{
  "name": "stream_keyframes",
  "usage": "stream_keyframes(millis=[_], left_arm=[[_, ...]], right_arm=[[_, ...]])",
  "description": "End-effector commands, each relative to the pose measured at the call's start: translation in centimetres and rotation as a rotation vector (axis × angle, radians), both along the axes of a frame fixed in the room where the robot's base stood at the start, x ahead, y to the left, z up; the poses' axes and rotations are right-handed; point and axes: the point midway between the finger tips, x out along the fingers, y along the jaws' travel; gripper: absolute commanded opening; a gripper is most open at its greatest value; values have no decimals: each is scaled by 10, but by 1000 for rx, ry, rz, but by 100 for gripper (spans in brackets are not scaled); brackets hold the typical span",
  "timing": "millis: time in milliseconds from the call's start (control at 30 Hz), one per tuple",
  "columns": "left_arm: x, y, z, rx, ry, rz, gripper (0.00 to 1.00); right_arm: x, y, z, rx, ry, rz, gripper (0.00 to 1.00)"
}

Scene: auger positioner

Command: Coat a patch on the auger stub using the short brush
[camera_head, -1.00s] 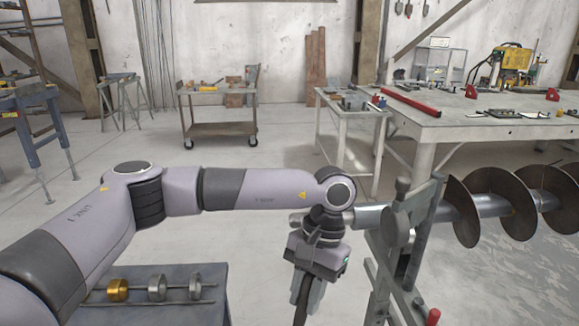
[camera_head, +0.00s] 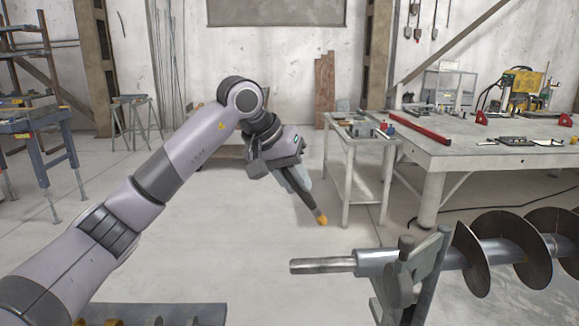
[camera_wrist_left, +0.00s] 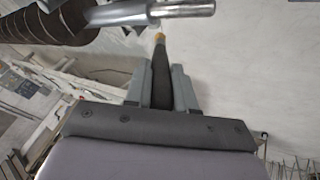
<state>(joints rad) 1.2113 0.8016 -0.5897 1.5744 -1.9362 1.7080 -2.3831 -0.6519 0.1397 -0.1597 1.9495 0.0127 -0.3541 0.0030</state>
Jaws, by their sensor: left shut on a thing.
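My left gripper (camera_head: 297,178) is shut on the short brush (camera_head: 310,200), which has a dark handle and a yellow-orange tip pointing down and to the right. In the left wrist view the brush (camera_wrist_left: 160,80) stands between the two grey fingers, its tip near the stub in the picture. The auger stub (camera_head: 322,265) is a bare, shiny metal shaft end, lying level at the left end of the auger (camera_head: 505,250). In the head view the brush tip is above the stub and apart from it. The stub also shows in the left wrist view (camera_wrist_left: 188,10). My right gripper is out of view.
A grey stand (camera_head: 415,275) holds the auger shaft right of the stub. A low bench (camera_head: 185,314) is at the bottom left. A small white table (camera_head: 350,150) and a large workbench (camera_head: 470,135) stand behind. The floor between is clear.

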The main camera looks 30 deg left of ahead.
Motion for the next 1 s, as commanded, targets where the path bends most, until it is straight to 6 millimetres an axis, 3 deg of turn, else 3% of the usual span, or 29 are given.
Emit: stream_keyframes(millis=[100, 233, 500, 700, 1000], left_arm=[[2, 10, 11, -8, -32, 23, 0], [2, 14, 10, -10, -42, 32, 0], [2, 13, -14, -11, -41, 30, 0], [2, 13, -36, -10, -41, 30, 0], [2, 13, -37, -10, -41, 30, 0]], right_arm=[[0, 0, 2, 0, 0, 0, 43], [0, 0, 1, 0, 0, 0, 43], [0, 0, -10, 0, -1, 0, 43], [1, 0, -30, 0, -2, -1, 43], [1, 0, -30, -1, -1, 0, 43]])
